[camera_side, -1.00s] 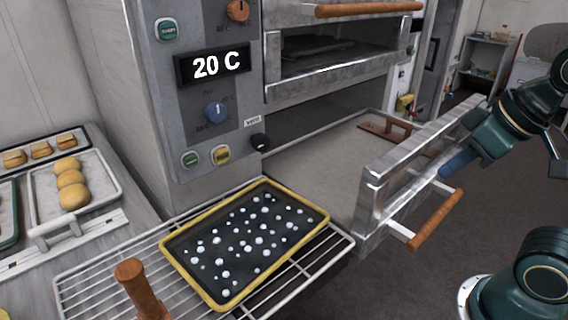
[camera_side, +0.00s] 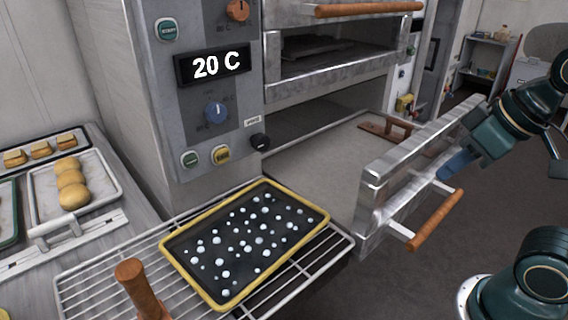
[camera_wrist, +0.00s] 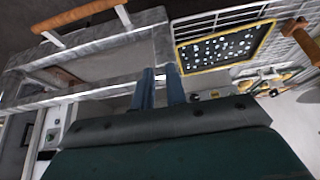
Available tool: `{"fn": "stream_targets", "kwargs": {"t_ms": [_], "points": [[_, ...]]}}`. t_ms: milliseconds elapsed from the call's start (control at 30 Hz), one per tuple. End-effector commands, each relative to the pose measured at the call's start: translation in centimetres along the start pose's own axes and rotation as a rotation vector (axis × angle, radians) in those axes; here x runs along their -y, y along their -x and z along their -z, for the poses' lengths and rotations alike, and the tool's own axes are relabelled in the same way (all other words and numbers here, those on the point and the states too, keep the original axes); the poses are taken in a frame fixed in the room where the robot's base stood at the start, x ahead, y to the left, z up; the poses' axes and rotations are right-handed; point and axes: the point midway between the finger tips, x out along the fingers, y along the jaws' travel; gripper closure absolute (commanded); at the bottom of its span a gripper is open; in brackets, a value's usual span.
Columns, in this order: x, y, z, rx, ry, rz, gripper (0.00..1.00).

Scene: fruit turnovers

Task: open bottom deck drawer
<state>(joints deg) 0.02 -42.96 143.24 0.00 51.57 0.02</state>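The bottom deck drawer stands pulled out from the oven, its metal front (camera_side: 372,196) well clear of the oven body. Its wooden handle (camera_side: 436,219) sticks out in front, and it shows at the upper left in the wrist view (camera_wrist: 80,14). My gripper (camera_side: 455,166) is beside the drawer front, above and behind the handle from the side camera, not on the handle. In the wrist view, the two blue fingers (camera_wrist: 160,76) have a narrow gap, with no object visibly held. Whether they touch the drawer front cannot be told.
A wire rack (camera_side: 110,277) stands close to the drawer's left, holding a yellow-rimmed dark tray (camera_side: 178,262) with white dots. The upper deck's wooden handle (camera_side: 368,9) is above. Pastry trays (camera_side: 112,189) are at far left. Floor beyond the handle is clear.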

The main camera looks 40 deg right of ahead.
Motion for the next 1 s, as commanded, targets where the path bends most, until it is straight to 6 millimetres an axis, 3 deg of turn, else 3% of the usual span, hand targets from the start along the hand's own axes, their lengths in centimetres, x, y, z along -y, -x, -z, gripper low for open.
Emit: {"fn": "stream_targets", "kwargs": {"t_ms": [33,167,467,767,1000], "points": [[-0.1,0.0,0.0,0.001,-0.004,-0.001,0.76],[-0.4,-0.3,0.2,0.011,-0.036,-0.01,0.54],[-3.3,-2.5,1.2,0.071,-0.28,-0.066,0.54],[-8.5,-5.6,1.4,0.142,-0.652,-0.134,0.54],[-13.1,-8.0,0.1,0.187,-0.961,-0.178,0.54]]}}
